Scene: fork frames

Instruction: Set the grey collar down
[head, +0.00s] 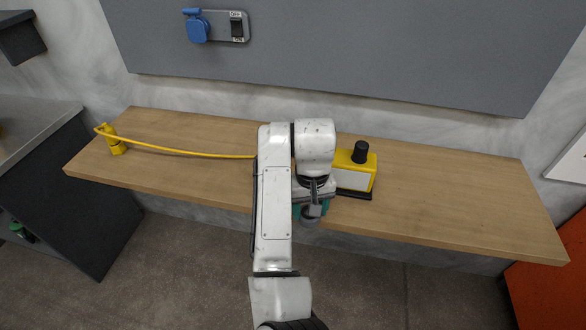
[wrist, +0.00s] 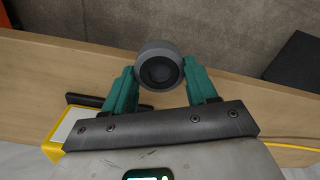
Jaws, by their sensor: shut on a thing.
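The grey collar (wrist: 158,48) is a round dark grey ring with a dark centre. In the wrist view it sits between the two green fingertips of my gripper (wrist: 158,76), which are shut on it. In the head view my gripper (head: 312,208) is near the front edge of the wooden bench (head: 450,200), with the grey collar (head: 310,219) below it, partly hidden by my arm. In the wrist view the collar shows against the bench edge and the floor; its height above the bench is hard to tell.
A yellow device (head: 360,170) with a black knob (head: 361,152) stands on the bench just right of my gripper. A yellow cable (head: 190,153) runs left to a yellow plug (head: 113,140). A blue socket (head: 197,27) is on the wall panel. The bench's right part is clear.

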